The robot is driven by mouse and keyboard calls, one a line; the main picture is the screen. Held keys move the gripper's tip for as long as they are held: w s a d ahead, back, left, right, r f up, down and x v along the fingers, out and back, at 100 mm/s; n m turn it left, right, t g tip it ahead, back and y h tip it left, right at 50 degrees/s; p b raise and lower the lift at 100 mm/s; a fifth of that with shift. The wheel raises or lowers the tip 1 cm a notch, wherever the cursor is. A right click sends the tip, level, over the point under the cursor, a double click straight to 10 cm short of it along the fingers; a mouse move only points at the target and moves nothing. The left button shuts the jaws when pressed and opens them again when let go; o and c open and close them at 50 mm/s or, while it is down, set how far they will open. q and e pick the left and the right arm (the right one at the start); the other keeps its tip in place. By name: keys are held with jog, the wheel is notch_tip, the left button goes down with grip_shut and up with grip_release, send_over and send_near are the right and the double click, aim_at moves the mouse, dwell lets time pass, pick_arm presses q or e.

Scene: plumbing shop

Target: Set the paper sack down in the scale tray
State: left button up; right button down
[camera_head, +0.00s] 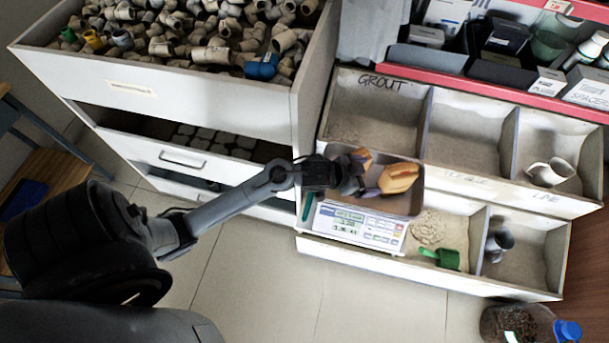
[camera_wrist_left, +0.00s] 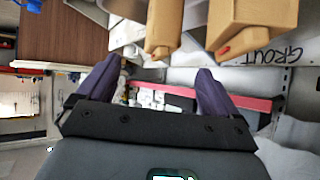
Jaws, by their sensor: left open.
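A tan paper sack (camera_head: 398,179) lies in the grey metal tray (camera_head: 404,207) of the scale (camera_head: 352,225). A smaller tan piece (camera_head: 362,157) shows beside it, partly hidden by my left gripper (camera_head: 370,178); I cannot tell whether it is part of the same sack. In the left wrist view, two tan shapes (camera_wrist_left: 163,28) (camera_wrist_left: 252,25) show at the upper edge, beyond the fingers. My left gripper, with dark purple fingers, also shows in that view (camera_wrist_left: 158,70); it is open and empty, just left of the sack. My right gripper is not in view.
Divided bins surround the scale: a GROUT bin (camera_head: 375,85) behind, and a bin with a powder heap (camera_head: 430,228) and green scoop (camera_head: 447,258) to the right. A cabinet with a drawer of pipe fittings (camera_head: 200,40) stands at the left.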

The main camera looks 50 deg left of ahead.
pick_arm(q)
jog(key=s+d+f+n+g+y, duration=0.1)
jog(key=s+g, duration=0.6)
jog(key=s, duration=1.8)
jog(key=shift+n+y, duration=0.6)
jog(key=shift+y, duration=0.3)
notch_tip(320, 180, up, 46)
jog(key=r+p, duration=0.1)
jog(key=p, duration=4.6)
notch_tip(320, 180, down, 76)
jog(key=b, duration=7.5)
jog(key=shift+r, duration=0.25)
